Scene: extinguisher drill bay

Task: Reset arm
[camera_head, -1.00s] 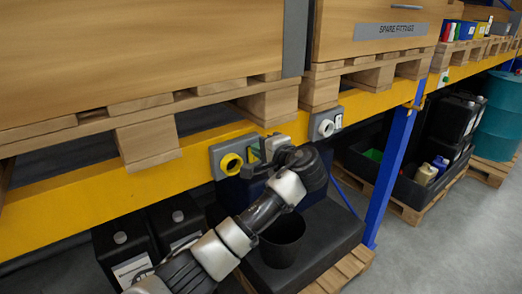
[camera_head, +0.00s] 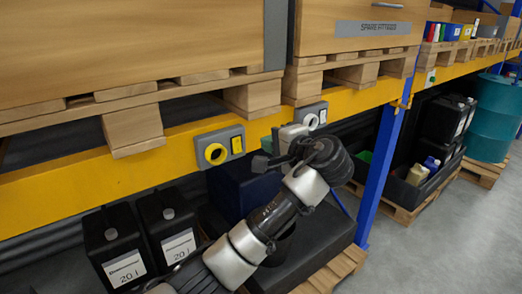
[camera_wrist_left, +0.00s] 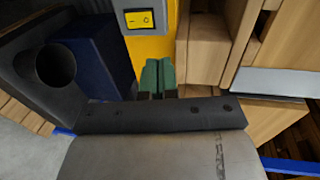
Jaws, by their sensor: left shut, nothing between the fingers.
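My left arm reaches up from the bottom of the head view, and its gripper (camera_head: 268,150) is in front of the yellow shelf beam (camera_head: 100,176). In the left wrist view its two green fingertips (camera_wrist_left: 157,78) are together with nothing between them. A grey panel (camera_head: 220,149) with a yellow ring and yellow label is on the beam, left of the gripper and apart from it. Part of a grey panel (camera_wrist_left: 146,18) with a yellow label also shows ahead of the fingers in the wrist view. My right gripper is not in view.
A second grey panel (camera_head: 312,112) with a white ring is partly behind my wrist. A dark blue box (camera_head: 232,190) and black 20 l canisters (camera_head: 117,246) stand below the beam. Wooden pallets (camera_head: 135,128) are above. A blue upright (camera_head: 379,180) stands right; open floor (camera_head: 450,250) lies beyond.

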